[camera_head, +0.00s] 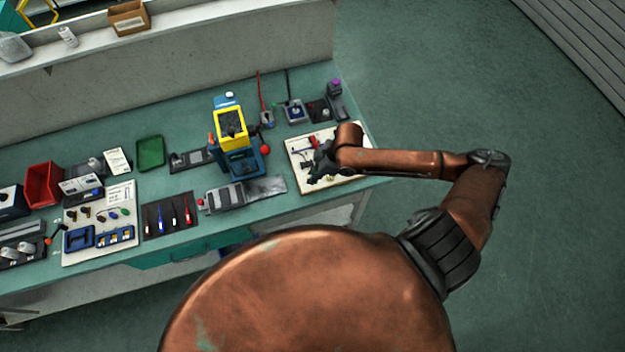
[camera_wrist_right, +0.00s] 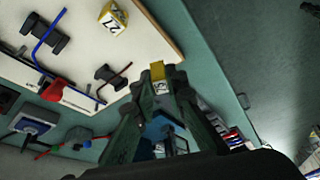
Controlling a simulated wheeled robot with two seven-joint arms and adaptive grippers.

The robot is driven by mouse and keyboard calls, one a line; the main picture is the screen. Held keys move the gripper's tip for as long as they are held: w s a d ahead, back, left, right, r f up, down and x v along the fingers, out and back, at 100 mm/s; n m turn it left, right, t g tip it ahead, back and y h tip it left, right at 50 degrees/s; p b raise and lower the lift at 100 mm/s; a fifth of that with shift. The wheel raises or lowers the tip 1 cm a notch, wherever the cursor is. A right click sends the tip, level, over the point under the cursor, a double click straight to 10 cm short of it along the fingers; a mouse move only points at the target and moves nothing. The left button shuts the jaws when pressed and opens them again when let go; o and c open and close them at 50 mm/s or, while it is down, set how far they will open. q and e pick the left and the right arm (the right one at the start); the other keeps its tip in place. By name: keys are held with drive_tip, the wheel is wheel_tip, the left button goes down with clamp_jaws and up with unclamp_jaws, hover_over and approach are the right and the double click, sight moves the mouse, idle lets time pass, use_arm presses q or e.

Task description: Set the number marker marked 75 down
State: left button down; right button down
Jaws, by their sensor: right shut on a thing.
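My right gripper (camera_head: 318,168) is over the white board at the right end of the bench. In the right wrist view my gripper (camera_wrist_right: 156,86) is shut on a small number marker (camera_wrist_right: 159,80) with a yellow top and a pale face with dark print. Its number is too small to read surely. The marker shows near the edge of the white board (camera_wrist_right: 88,52); I cannot tell whether it touches anything below. Another yellow and white number marker (camera_wrist_right: 113,18), with digits that look like 27, rests on the board. My left gripper is not in view.
On the board are a blue bent key (camera_wrist_right: 48,36) in a black holder, another black holder (camera_wrist_right: 112,78) and a red piece (camera_wrist_right: 58,91). A yellow and blue device (camera_head: 232,130) stands left of the board. Open floor lies right of the bench.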

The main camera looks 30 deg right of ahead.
drive_tip(key=shift+w+f, duration=0.15)
drive_tip(key=shift+f, duration=1.6)
drive_tip(key=shift+f, duration=0.1)
drive_tip(key=c, duration=1.9)
unclamp_jaws()
drive_tip(key=shift+c, duration=0.2)
drive_tip(key=v, duration=1.2)
drive_tip(key=shift+p, duration=0.45)
